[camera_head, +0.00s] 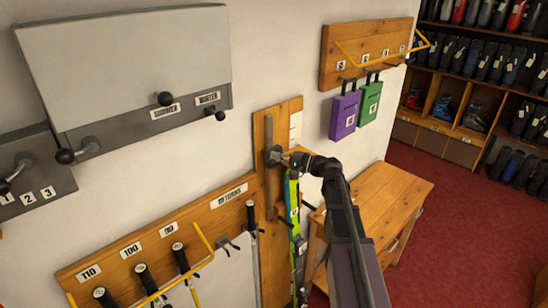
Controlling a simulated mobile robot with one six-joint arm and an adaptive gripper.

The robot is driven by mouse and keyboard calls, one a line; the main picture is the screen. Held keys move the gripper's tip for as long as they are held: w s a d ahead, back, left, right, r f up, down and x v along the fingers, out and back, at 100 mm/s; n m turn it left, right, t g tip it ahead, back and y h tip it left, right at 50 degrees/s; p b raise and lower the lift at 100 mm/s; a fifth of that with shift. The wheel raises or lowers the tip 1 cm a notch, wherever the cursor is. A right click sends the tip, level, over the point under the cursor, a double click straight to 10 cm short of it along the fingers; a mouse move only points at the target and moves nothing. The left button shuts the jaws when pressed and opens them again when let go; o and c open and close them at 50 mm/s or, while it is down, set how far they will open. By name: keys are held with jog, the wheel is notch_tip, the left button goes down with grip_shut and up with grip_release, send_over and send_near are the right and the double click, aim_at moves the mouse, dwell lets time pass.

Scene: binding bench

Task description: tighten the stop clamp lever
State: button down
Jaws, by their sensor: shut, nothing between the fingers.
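A dark round clamp (274,156) sits on a grey vertical bar (269,190) fixed to an upright wooden board (259,150) on the wall. It appears to be the stop clamp, but its lever cannot be clearly told apart from my gripper. My gripper (288,160) is shut and empty, right at the clamp's right side. Whether it touches the clamp cannot be told. My dark arm reaches up to it from the lower right. A yellow-green ski (293,210) stands upright just below my gripper, partly hidden by my arm.
Poles hang on a numbered rack (150,250) with a yellow rail at lower left. A grey box (125,65) with black-knobbed levers is at upper left. Purple (344,115) and green (369,102) tags hang at upper right. A wooden bench (380,205) stands right of my arm; red floor lies beyond.

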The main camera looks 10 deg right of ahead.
jog(key=shift+d, duration=0.15)
jog(key=v, duration=0.7)
jog(key=shift+s, duration=0.2)
jog(key=s+a+f+n+g+h+b, duration=0.25)
jog(key=s+f+b, duration=0.25)
jog(key=f, duration=0.6)
jog(key=s+a+f+n+g+h+b, duration=0.1)
jog(key=s+a+f+g+h+b, duration=0.3)
jog(key=f, duration=0.6)
jog(key=s+a+f+n+g+h+b, duration=0.25)
jog(key=s+f+b, duration=0.3)
jog(key=f, duration=0.55)
jog(key=s+d+f+n+g+h+b, duration=0.1)
jog(key=s+d+f+h+b, duration=0.1)
jog(key=s+f+h+b, duration=0.3)
jog(key=shift+s+d+f+h+b, duration=0.2)
jog(key=shift+s+f+h+b, duration=0.35)
jog(key=shift+f, duration=0.95)
jog(key=shift+w, duration=0.2)
